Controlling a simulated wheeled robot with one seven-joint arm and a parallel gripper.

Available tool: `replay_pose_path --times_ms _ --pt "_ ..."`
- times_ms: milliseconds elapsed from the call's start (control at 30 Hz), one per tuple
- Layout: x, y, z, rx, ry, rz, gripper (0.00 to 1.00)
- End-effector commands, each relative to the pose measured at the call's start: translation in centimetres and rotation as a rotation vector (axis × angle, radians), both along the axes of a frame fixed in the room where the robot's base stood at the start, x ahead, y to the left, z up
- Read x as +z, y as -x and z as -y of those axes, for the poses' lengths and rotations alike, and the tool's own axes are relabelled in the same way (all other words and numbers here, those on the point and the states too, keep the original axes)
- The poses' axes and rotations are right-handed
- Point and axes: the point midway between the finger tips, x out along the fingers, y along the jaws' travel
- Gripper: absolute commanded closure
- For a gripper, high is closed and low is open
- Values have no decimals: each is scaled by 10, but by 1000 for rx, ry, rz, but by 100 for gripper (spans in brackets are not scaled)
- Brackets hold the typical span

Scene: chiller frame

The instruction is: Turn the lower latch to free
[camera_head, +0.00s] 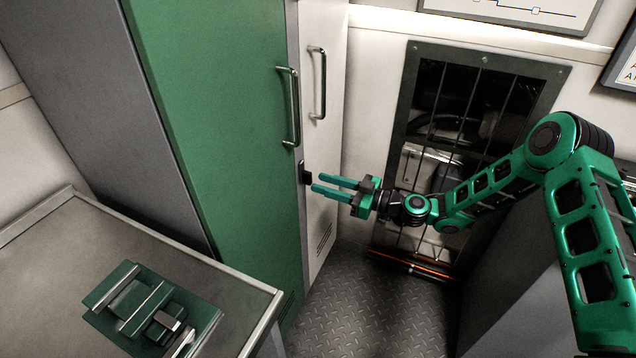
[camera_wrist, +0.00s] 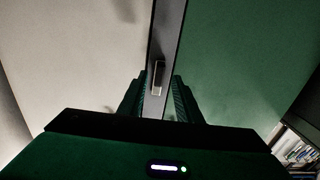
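The lower latch (camera_head: 306,174) is a small dark block on the narrow grey post between the green door (camera_head: 215,120) and the white door (camera_head: 325,150), below their handles. My gripper (camera_head: 317,183) is in front of it with both green fingers pointing at the post. In the wrist view, the latch (camera_wrist: 157,78) is a small upright block on the post, between my two fingers (camera_wrist: 158,95) in the picture. The fingers are apart, with a gap on each side of the latch. I cannot tell how far the fingertips are from it.
Two bar handles, one on the green door (camera_head: 290,105) and one on the white door (camera_head: 319,82), stick out above the latch. A metal bench (camera_head: 60,250) with a green device (camera_head: 150,310) is at lower left. A barred dark frame (camera_head: 405,100) stands behind my arm. Floor (camera_head: 370,310) is clear.

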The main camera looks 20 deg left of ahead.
Motion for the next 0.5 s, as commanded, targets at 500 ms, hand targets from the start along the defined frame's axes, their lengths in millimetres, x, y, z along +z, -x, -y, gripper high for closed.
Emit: replay_pose_path --times_ms 500 --pt "-2 6 68 0 2 -1 69"
